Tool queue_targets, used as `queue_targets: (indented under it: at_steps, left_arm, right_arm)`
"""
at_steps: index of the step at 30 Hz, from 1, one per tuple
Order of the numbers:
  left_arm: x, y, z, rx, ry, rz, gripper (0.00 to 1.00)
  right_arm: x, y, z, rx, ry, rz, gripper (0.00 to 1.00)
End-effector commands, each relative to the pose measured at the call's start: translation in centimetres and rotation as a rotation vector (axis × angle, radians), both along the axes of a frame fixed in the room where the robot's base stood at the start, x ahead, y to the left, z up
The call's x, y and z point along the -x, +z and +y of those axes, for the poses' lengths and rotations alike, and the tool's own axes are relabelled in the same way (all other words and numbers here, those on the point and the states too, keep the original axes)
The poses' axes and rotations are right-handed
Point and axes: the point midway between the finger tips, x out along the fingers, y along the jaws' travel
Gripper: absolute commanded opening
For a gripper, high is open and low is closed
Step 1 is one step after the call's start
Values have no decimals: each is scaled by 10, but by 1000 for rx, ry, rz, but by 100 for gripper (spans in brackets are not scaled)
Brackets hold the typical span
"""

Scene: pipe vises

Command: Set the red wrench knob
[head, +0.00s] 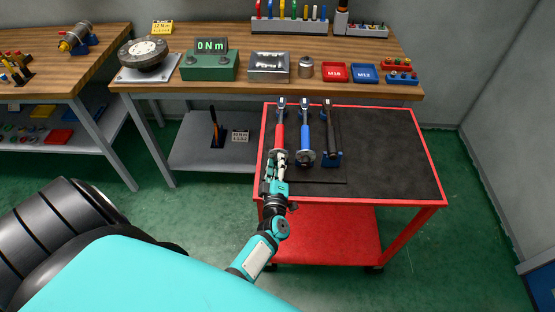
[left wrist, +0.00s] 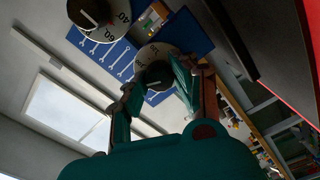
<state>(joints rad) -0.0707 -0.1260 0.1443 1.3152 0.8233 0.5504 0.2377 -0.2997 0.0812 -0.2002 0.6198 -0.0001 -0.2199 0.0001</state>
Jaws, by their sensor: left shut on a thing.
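The red torque wrench (head: 280,134) lies on the red cart's dark top, leftmost of three wrenches. Its knob end points toward me. My left gripper (head: 278,158) is at that end, shut on the knob and partly hiding it. In the left wrist view, my fingers (left wrist: 157,84) close around a dark knob with a pale pointer mark, in front of a round scale dial (left wrist: 150,57). The number it points at is too small to read. My right gripper is in neither view.
A blue wrench (head: 304,135) and a black wrench (head: 328,135) lie close on the right. Another dial (left wrist: 118,12) shows in the left wrist view. The cart's right side is clear. A workbench (head: 220,42) stands behind, with a green display (head: 211,45) reading "0 Nm".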

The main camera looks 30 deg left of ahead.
Motion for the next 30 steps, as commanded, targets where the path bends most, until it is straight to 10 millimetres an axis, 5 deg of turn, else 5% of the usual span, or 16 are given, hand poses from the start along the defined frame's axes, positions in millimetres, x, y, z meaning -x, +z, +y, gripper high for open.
queue_targets:
  at_steps: [20,21,26,30]
  left_arm:
    - [1,-2,0,-49,1,34,0]
    - [1,-2,0,-49,1,34,31]
    - [0,-1,0,-49,0,33,50]
    - [0,-1,0,-50,1,32,50]
  right_arm:
    - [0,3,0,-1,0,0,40]
    - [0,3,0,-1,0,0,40]
    - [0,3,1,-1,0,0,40]
    - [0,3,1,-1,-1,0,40]
